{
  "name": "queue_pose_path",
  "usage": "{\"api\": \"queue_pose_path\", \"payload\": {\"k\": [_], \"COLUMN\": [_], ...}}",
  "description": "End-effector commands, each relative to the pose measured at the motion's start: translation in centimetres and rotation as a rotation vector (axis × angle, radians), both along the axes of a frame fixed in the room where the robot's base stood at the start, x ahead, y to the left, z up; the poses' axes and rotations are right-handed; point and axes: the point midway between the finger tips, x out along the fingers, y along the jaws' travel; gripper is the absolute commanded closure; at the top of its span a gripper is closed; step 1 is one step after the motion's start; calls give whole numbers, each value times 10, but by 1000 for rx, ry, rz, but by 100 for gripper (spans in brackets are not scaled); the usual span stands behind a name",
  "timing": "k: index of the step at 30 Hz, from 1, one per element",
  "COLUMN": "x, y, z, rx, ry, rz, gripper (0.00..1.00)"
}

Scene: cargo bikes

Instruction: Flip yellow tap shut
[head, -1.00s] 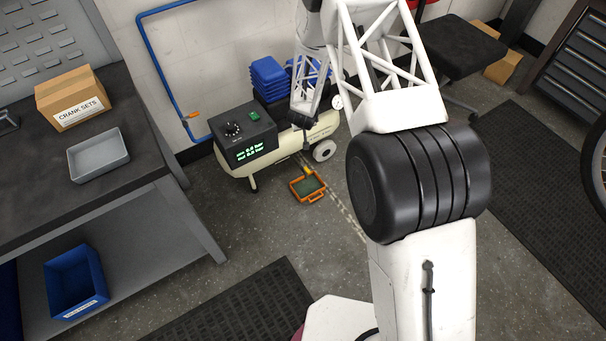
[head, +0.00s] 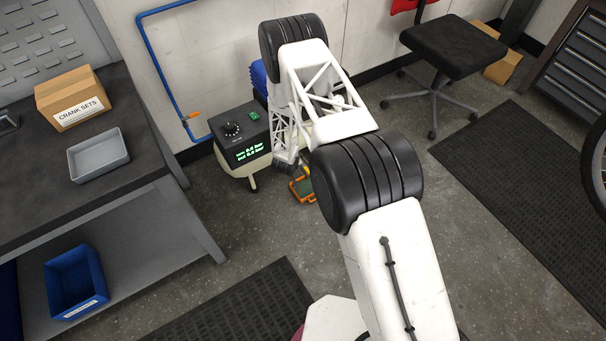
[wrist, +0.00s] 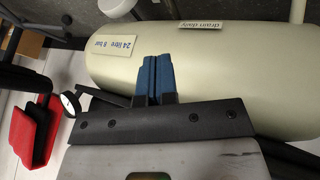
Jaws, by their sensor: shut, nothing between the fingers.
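The yellow tap cannot be made out now: in the head view my arm covers the area under the tank, and the wrist view does not show it. The cream compressor tank (wrist: 215,85) fills much of the wrist view, with a "drain daily" label (wrist: 200,25) near its top edge in that picture. My gripper (wrist: 157,62) is shut and empty, its blue finger pads together in front of the tank. Whether it touches the tank I cannot tell. In the head view my gripper is mostly hidden behind my arm, near the compressor.
The control box (head: 240,135) sits at the tank's left end. A pressure gauge (wrist: 70,103) shows in the wrist view. A workbench (head: 150,170) stands left; a black stool (head: 452,47) stands right.

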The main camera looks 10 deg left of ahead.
Motion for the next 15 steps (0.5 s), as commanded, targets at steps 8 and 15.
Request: {"api": "queue_pose_path", "payload": {"k": [8, 15], "x": [-21, -29], "y": [2, 2], "z": [-54, -74], "rx": [-52, -75], "ry": [-18, -28], "rz": [17, 23], "gripper": [100, 100]}}
